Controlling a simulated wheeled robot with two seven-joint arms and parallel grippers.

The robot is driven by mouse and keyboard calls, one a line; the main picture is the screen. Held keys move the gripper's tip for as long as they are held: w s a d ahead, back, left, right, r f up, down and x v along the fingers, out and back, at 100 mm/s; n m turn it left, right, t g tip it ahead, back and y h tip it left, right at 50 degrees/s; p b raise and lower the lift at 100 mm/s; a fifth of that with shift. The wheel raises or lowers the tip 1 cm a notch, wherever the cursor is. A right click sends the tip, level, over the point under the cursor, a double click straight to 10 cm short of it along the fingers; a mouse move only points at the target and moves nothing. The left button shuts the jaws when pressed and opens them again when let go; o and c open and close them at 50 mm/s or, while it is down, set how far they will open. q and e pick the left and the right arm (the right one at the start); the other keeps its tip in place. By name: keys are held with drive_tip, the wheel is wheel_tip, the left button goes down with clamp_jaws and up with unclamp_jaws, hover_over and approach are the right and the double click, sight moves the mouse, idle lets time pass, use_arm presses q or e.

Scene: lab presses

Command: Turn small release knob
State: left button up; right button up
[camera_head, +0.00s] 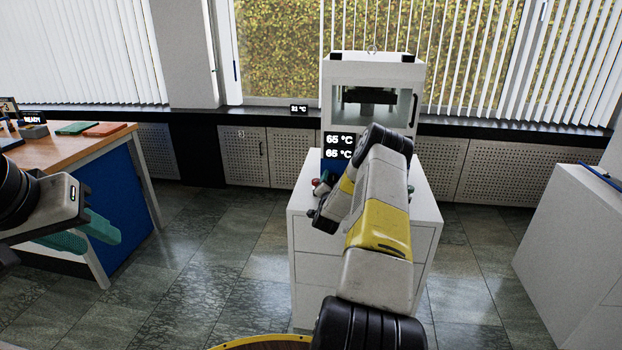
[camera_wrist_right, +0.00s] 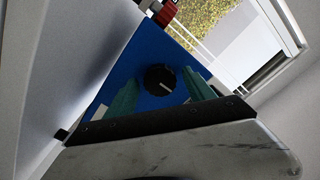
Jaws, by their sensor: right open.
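A round black knob (camera_wrist_right: 158,80) with a white pointer line sits on a blue panel (camera_wrist_right: 130,66) in the right wrist view. My right gripper (camera_wrist_right: 159,84) is open, its green fingers on either side of the knob with gaps to it. Whether the fingertips reach the knob's depth is unclear. In the head view, my right arm hides most of the blue panel and the knob on the white press (camera_head: 372,68). My left gripper (camera_head: 90,235) is at the far left with its teal fingers apart, empty, away from the press.
A red knob (camera_wrist_right: 164,13) shows near the panel's top in the wrist view. The press stands on a white cabinet (camera_head: 308,262) and shows two 65 °C readouts (camera_head: 339,146). A wooden table (camera_head: 88,141) is at left, a white cabinet (camera_head: 575,245) at right.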

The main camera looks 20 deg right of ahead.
clamp_jaws()
